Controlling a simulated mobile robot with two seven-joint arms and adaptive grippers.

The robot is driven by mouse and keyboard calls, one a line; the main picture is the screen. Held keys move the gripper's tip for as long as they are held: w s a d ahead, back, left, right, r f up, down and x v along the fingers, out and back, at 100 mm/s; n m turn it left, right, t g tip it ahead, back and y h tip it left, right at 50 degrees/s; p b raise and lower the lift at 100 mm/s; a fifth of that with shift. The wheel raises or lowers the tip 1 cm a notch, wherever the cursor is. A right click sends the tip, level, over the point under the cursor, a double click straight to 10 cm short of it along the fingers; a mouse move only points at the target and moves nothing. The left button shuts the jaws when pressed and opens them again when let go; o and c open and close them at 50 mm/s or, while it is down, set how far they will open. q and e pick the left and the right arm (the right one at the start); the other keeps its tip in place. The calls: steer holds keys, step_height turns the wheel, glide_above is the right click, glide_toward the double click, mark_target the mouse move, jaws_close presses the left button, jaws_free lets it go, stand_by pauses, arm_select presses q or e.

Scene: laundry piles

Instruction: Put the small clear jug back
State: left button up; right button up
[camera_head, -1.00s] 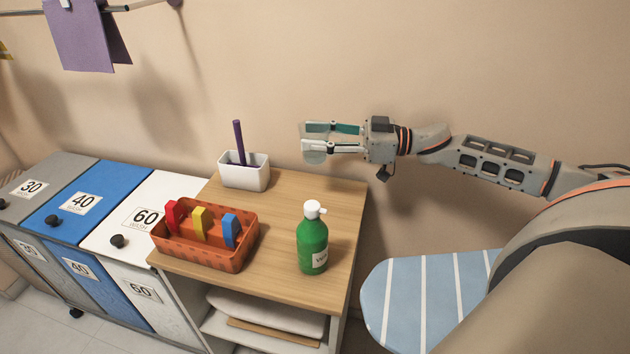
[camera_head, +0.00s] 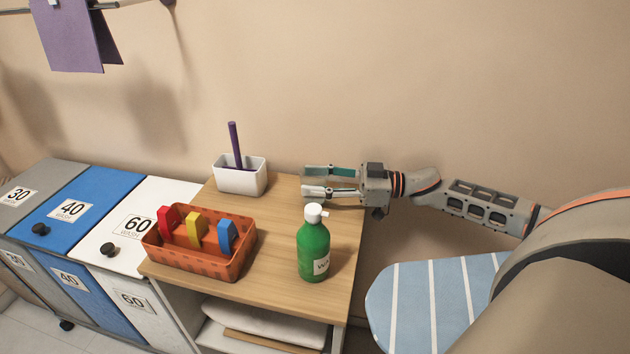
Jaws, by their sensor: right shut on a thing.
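My right gripper (camera_head: 331,181) comes in from the right over the back right of the wooden cabinet top (camera_head: 285,225). It is shut on the small clear jug (camera_head: 316,182), which shows only faintly between the fingers. The jug is low, near the back edge of the top, behind the green bottle. I cannot tell whether its base touches the wood. My left gripper is not in view.
A green bottle with a white cap (camera_head: 313,250) stands in front of the gripper. A white holder with a purple stick (camera_head: 240,177) is at the back left. An orange basket (camera_head: 196,258) holds coloured pegs. A striped ironing board (camera_head: 435,300) is at right.

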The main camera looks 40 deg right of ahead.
steer(key=shift+f, duration=0.1)
steer(key=o, duration=1.1)
steer(key=p+v, duration=0.2)
steer(key=v, duration=1)
